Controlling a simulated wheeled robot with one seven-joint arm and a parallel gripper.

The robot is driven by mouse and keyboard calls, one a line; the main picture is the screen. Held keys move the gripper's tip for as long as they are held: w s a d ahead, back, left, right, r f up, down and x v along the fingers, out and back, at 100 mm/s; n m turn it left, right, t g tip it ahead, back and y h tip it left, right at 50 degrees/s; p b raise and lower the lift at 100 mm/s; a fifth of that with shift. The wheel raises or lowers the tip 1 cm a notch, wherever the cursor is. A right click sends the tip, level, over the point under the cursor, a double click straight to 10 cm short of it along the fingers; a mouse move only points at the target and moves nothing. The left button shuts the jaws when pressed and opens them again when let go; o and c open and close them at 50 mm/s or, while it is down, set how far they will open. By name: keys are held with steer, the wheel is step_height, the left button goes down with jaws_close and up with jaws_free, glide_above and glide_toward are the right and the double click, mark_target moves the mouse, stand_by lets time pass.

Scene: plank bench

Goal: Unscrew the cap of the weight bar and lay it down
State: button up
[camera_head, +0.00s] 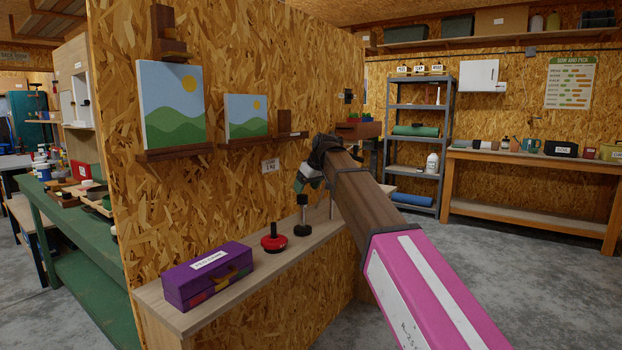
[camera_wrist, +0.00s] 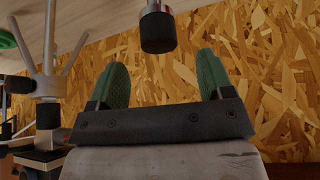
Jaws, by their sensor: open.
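The weight bar (camera_head: 302,222) seems to be the upright piece on the plank bench, with a dark cap (camera_head: 302,200) on a grey shaft and a dark round foot. My gripper (camera_head: 305,180) is above it, apart from it, with green fingers. In the wrist view my gripper (camera_wrist: 162,60) is open and empty. The black cap (camera_wrist: 157,30) shows there just beyond the fingertips, roughly centred between them and not touched. The thread under the cap is hidden.
The plank bench (camera_head: 240,280) runs along a chipboard wall. A purple box (camera_head: 207,276) and a red piece with a black knob (camera_head: 273,240) stand left of the bar. A metal piece with spread arms (camera_wrist: 50,80) is at the wrist view's left. Pictures on ledges hang above.

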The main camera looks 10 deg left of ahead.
mark_target(303, 195)
steer(key=shift+x, duration=2.55)
steer(key=c, duration=1.1)
steer(key=shift+n+g+y, duration=0.3)
steer(key=shift+n+g, duration=0.4)
steer(key=shift+n, duration=0.8)
steer(key=shift+w+n+g, duration=0.1)
steer(key=shift+n+g, duration=0.4)
steer(key=shift+n, duration=0.9)
